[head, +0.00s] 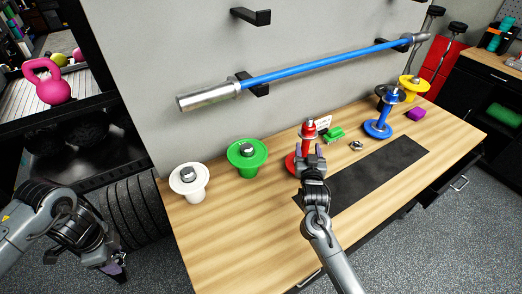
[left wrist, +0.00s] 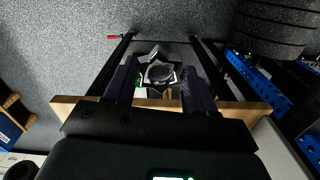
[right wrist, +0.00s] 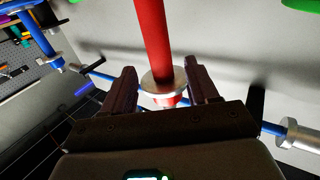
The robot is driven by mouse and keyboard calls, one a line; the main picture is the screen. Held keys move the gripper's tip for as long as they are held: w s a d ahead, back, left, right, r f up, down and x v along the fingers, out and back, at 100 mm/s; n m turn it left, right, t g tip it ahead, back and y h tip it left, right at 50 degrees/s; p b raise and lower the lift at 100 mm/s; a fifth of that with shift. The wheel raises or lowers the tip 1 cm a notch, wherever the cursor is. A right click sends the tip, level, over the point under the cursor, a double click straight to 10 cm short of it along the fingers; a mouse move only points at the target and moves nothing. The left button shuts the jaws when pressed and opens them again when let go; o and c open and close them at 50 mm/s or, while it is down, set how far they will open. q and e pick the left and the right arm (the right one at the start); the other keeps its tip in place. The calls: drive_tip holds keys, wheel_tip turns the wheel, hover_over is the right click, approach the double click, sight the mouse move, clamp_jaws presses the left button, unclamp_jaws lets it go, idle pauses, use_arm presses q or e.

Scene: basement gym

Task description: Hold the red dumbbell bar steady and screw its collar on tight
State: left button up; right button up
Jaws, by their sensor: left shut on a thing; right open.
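The red dumbbell bar (head: 309,130) stands upright with a red foot (head: 290,163) on the bench, partly hidden by my right gripper (head: 312,152). The right wrist view shows the red bar (right wrist: 152,35) and its silver flange (right wrist: 160,85) between the open right fingers (right wrist: 163,85). I cannot tell whether they touch it. My left gripper (head: 116,268) is off the bench's left side, over the floor. In the left wrist view its fingers (left wrist: 160,80) are shut on a silver star-shaped collar (left wrist: 160,55). A similar silver piece (head: 356,146) lies on the bench right of the red bar.
White (head: 189,180), green (head: 246,154), blue (head: 378,128) and yellow (head: 413,88) stands are along the bench (head: 235,215). A blue barbell (head: 320,63) hangs on the wall behind.

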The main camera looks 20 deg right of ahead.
sight(307, 143)
drive_tip(key=shift+w, duration=0.1)
drive_tip(key=shift+f+p+x, duration=0.1)
drive_tip(key=shift+p+x, duration=0.2)
drive_tip(key=shift+x, duration=1)
drive_tip(key=shift+f+p+x, duration=0.15)
drive_tip(key=shift+p+x, duration=0.1)
drive_tip(key=shift+x, duration=1)
clamp_jaws()
drive_tip(key=shift+r, duration=0.2)
